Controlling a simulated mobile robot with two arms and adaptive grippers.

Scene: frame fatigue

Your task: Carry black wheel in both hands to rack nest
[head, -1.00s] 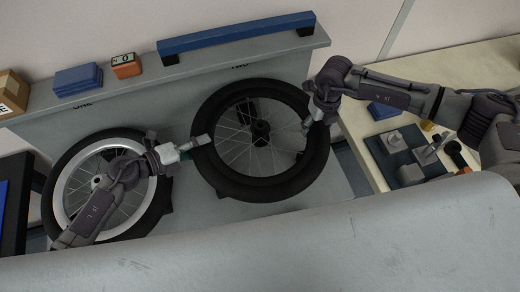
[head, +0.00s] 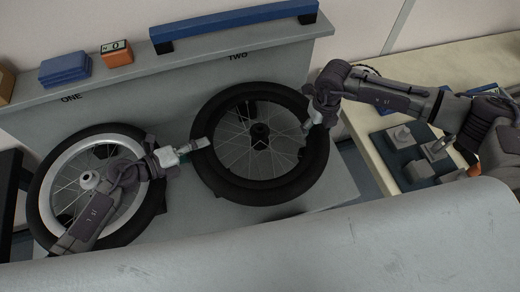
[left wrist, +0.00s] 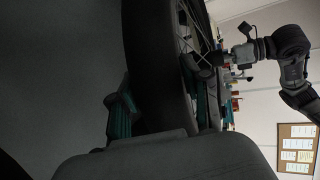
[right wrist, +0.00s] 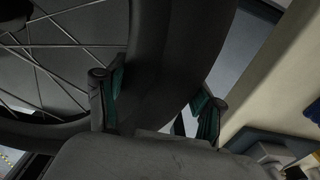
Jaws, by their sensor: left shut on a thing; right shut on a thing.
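The black wheel (head: 255,193) stands up in front of the rack's grey panel (head: 190,85), below the label TWO (head: 237,56). My left gripper (head: 198,145) is shut on its left edge, and my right gripper (head: 309,122) on its right edge. In the left wrist view the tyre (left wrist: 152,60) lies between the teal-lined fingers. In the right wrist view the tyre (right wrist: 160,60) also passes between the fingers. Whether the wheel touches the rack cannot be told. A silver-rimmed wheel (head: 46,195) stands below the label ONE (head: 72,97), partly hidden by my left arm.
Along the panel's top are a blue bar (head: 235,24), an orange box (head: 117,55) and blue blocks (head: 65,68). At right, a pale bench (head: 450,75) carries a dark tray (head: 405,167) with several grey parts, close under my right arm.

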